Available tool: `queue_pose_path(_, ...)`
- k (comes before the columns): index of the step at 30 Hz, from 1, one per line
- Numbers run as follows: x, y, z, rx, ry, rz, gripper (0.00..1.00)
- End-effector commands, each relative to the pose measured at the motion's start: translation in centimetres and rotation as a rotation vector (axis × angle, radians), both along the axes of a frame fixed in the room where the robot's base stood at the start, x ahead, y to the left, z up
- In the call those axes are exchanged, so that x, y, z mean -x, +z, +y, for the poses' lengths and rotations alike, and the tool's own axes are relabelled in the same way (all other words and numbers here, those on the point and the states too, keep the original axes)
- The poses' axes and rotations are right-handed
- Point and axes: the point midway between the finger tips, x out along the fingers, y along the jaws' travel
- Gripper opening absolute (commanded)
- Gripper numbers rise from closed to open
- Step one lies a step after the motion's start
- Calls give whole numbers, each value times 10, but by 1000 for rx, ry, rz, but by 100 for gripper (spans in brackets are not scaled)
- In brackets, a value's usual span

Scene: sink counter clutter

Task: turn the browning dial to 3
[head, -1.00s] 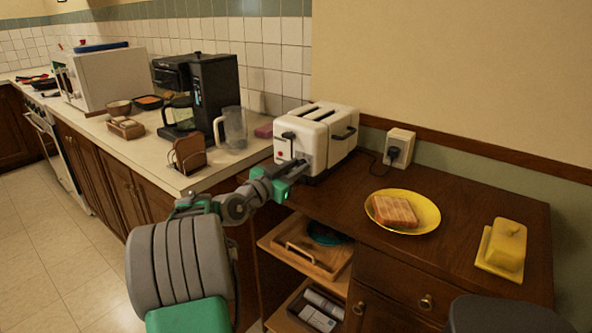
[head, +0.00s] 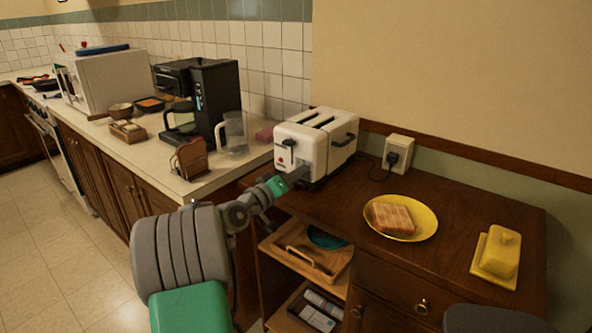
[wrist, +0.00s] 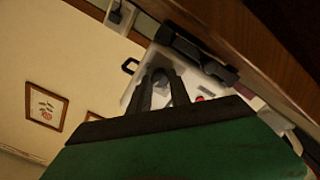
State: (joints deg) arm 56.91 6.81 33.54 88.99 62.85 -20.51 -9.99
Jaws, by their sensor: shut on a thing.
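The white toaster (head: 325,148) stands on the dark wooden cabinet, its control end facing my arm. A black lever (head: 288,143) and a red button (head: 279,159) show on that end. My gripper (head: 298,172) is at the lower right of this end face. In the wrist view my gripper's two dark fingers (wrist: 161,82) close on a small grey piece at the toaster face, apparently the browning dial (wrist: 160,73). The red button (wrist: 199,99) lies right of the fingers. The dial is hidden in the head view, and no number or pointer on it is readable.
A yellow plate with toast (head: 428,222) and a yellow butter dish (head: 497,255) are on the cabinet to the right. A wall socket with plug (head: 398,150) is behind. A clear jug (head: 235,132) and a napkin holder (head: 190,158) stand on the counter to the left.

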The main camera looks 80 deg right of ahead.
Motion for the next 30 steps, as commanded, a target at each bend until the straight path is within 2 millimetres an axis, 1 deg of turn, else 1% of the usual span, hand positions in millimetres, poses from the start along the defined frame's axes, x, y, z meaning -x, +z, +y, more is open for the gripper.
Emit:
queue_pose_path(6, 0, 2, 0, -69, -1, 153, 0)
queue_pose_path(12, 0, 1, 0, -111, 0, 254, 0)
queue_pose_path(19, 0, 0, 0, -135, 1, 310, 0)
queue_pose_path(30, 0, -1, 0, -139, 1, 321, 0)
